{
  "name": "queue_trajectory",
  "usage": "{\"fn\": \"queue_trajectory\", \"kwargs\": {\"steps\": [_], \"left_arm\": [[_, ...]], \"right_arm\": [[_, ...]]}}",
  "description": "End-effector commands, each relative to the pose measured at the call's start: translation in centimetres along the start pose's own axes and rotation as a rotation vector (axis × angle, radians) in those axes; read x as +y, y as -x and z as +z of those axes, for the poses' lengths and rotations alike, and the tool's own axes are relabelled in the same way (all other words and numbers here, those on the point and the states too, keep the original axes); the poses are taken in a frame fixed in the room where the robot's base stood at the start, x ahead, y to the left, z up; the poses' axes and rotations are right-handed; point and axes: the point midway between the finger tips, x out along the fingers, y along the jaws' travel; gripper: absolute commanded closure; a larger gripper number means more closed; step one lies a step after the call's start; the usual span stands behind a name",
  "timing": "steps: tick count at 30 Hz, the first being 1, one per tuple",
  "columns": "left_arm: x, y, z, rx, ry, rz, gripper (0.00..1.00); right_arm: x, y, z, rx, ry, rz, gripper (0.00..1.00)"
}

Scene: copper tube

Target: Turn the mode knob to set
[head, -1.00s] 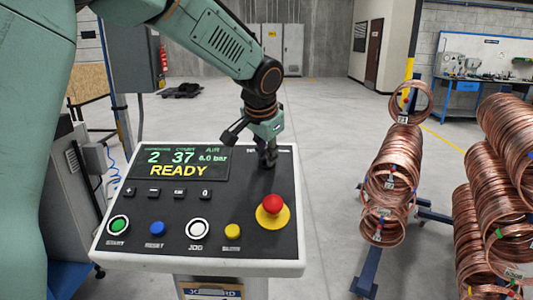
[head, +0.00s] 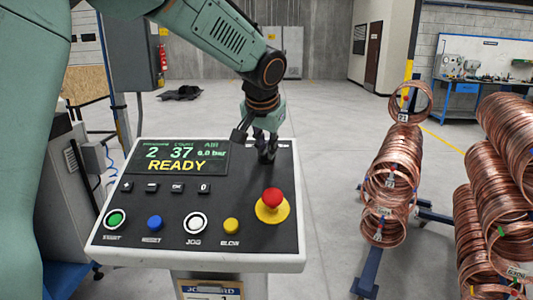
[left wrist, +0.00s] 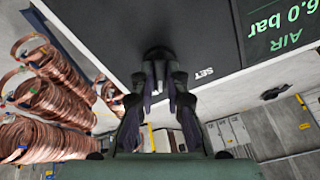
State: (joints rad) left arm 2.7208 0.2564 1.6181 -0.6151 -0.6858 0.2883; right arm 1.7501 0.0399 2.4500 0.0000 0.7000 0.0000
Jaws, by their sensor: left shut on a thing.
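The mode knob (head: 266,157) is a small black knob at the panel's upper right, partly hidden by my left gripper (head: 266,146). In the left wrist view the dark round knob (left wrist: 158,53) sits between the fingertips of my left gripper (left wrist: 159,75), which is shut on it. The word SET (left wrist: 205,72) is printed beside it. The direction the knob points is hidden. My right gripper is not in view.
A red mushroom button (head: 273,198) on a yellow base sits below the knob. Green, blue, white and yellow buttons (head: 231,226) line the panel's front. Copper coils (head: 390,185) hang on a blue stand to the right, with more coils (head: 505,150) beyond.

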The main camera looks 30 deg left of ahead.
Motion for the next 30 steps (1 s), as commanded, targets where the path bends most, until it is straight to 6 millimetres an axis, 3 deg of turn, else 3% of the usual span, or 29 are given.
{"fn": "queue_trajectory", "kwargs": {"steps": [12,30], "left_arm": [[0.1,-0.2,0.1,0.001,0.396,-0.036,1.0],[0.2,-0.1,0.0,0.0,0.955,-0.084,1.0]], "right_arm": [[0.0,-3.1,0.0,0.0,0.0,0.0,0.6],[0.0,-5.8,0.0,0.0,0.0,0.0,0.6]]}}
